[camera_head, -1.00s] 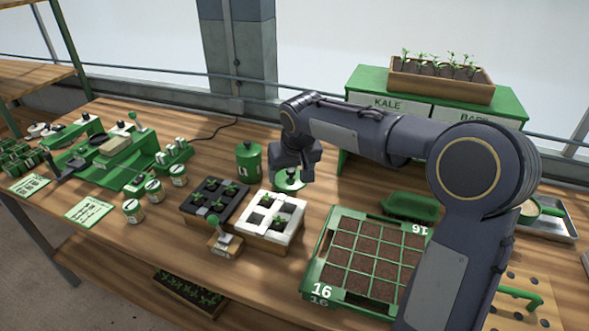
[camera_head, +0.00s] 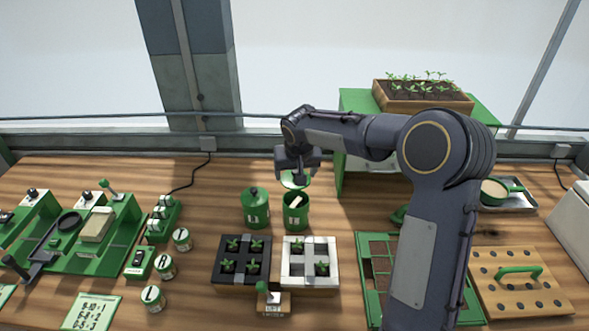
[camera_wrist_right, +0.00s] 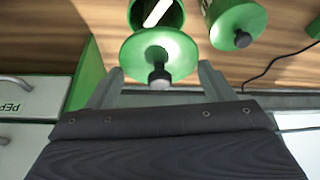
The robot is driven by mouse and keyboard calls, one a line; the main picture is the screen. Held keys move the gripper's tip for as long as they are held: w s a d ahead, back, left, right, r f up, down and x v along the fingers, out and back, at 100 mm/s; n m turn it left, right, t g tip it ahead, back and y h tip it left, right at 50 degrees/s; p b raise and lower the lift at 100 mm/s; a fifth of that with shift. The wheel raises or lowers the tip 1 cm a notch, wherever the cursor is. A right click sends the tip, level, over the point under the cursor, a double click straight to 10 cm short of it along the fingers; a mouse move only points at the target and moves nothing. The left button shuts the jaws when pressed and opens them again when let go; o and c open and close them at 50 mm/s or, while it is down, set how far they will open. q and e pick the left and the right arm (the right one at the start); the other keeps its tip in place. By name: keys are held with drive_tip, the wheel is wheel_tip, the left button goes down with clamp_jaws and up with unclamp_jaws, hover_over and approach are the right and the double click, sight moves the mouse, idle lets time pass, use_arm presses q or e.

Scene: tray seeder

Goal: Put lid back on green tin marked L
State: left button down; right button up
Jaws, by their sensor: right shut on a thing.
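My right gripper (camera_head: 296,172) is shut on the knob of a round green lid (camera_head: 294,181). In the right wrist view the lid (camera_wrist_right: 150,50) hangs between the fingers (camera_wrist_right: 160,82), its dark knob between them. An open green tin (camera_head: 296,217) with a white item inside stands just below and in front of the lid. The lid is apart from the tin's mouth, seemingly above and behind it. The open tin (camera_wrist_right: 172,20) also shows in the wrist view. A second green tin (camera_head: 256,210) stands left of it with its lid on. The tins' marks are too small to read surely. My left gripper is out of view.
Black (camera_head: 228,283) and white (camera_head: 308,284) seedling trays stand in front of the tins. A green cabinet (camera_head: 352,101) with a planter is behind right. Small jars, one marked L (camera_head: 153,298), stand left. Bare wood lies left of the tins.

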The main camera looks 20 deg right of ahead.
drive_tip(key=shift+f, duration=0.1)
drive_tip(key=shift+d+f+b, duration=0.1)
drive_tip(key=shift+f+b, duration=0.45)
drive_tip(key=shift+f, duration=0.15)
wheel_tip(320, 180, down, 3)
drive_tip(key=shift+f+b, duration=0.2)
drive_tip(key=shift+b, duration=0.9)
drive_tip(key=shift+f+b, duration=0.7)
drive_tip(key=shift+f, duration=0.05)
drive_tip(key=shift+b, duration=0.3)
drive_tip(key=shift+f+b, duration=0.15)
drive_tip(key=shift+b, duration=0.3)
idle(0.4)
idle(0.4)
drive_tip(key=o, duration=1)
drive_tip(key=shift+o, duration=0.2)
